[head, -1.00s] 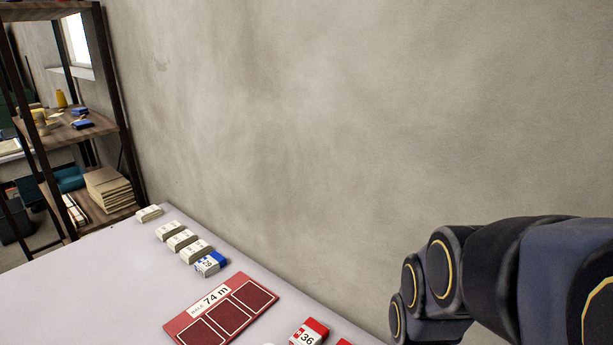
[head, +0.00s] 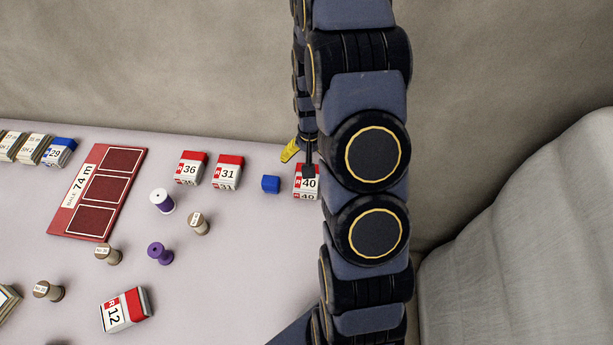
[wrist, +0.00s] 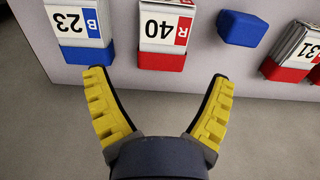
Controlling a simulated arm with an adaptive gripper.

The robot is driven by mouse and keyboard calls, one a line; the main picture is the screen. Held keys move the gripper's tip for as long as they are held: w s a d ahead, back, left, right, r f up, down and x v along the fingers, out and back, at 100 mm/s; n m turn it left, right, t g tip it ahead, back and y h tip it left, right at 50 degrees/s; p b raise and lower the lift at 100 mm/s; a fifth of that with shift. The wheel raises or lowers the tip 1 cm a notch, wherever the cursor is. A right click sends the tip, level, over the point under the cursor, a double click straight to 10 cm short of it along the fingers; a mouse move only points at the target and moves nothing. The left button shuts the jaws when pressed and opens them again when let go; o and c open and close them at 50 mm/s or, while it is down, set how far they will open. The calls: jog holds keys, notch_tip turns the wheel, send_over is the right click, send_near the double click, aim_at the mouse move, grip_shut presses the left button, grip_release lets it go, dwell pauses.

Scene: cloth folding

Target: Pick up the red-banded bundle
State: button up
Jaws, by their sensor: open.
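Several red-banded white bundles lie on the pale table. The one marked 40 (head: 306,182) is at the right, partly behind my arm. In the wrist view the 40 bundle (wrist: 166,24) lies just beyond my gripper (wrist: 158,76), roughly centred between its yellow fingers. The fingers are spread wide with nothing between them. In the head view one yellow finger of my gripper (head: 290,151) shows just behind the 40 bundle; the rest is hidden by the arm. Other red-banded bundles are marked 36 (head: 190,169), 31 (head: 228,171) and 12 (head: 126,310).
A blue block (head: 270,184) sits left of the 40 bundle. The wrist view shows a blue-banded 23 bundle (wrist: 78,28) beside it. A red panel marked 74 m (head: 105,190) lies left, near a blue-banded bundle (head: 60,151).

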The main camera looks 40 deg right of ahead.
aim_at(302, 188)
jog(key=f, duration=0.6)
jog(key=shift+s+a, duration=0.15)
jog(key=shift+a, duration=0.25)
jog(key=c, duration=0.9)
